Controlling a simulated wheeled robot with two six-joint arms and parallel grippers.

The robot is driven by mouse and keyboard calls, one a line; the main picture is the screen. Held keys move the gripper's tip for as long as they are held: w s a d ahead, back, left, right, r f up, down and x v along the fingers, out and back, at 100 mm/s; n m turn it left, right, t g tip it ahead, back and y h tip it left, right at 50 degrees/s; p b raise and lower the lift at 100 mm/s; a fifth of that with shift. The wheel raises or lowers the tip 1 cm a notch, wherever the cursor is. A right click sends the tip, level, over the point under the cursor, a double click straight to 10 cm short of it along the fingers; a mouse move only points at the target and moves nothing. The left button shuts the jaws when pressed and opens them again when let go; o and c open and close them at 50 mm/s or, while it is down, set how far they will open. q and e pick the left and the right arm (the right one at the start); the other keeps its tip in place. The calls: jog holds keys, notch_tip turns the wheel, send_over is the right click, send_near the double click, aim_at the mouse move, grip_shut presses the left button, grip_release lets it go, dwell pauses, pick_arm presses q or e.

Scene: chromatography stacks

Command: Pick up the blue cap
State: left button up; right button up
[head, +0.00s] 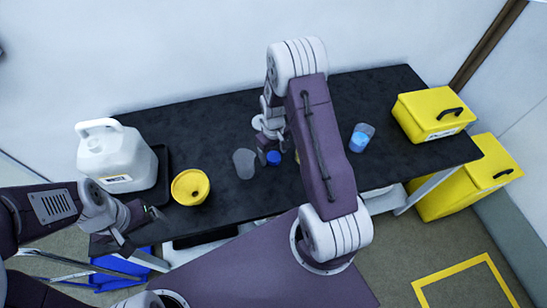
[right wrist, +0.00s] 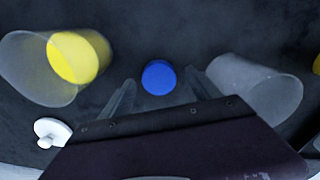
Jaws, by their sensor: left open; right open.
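The blue cap (head: 273,158) lies on the black table, just right of a clear empty beaker in the head view. In the right wrist view the blue cap (right wrist: 159,77) is round and sits just beyond and between the two fingertips. My right gripper (right wrist: 156,95) is open around empty space close to the cap; in the head view the arm partly hides it. My left gripper (head: 138,232) is open and empty at the table's front left, below the yellow container.
An empty beaker (head: 244,163) stands close beside the cap. A beaker with blue liquid (head: 361,138) is to the right. A yellow container (head: 190,187) and white jug (head: 115,158) stand left. A yellow case (head: 432,113) is at the right end. The wrist view shows a beaker with yellow contents (right wrist: 75,60).

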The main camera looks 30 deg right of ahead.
jog(key=shift+w+d+f, duration=0.15)
jog(key=shift+f, duration=0.5)
jog(key=shift+r, duration=0.1)
jog(key=shift+c, duration=1.2)
jog(key=c, duration=1.2)
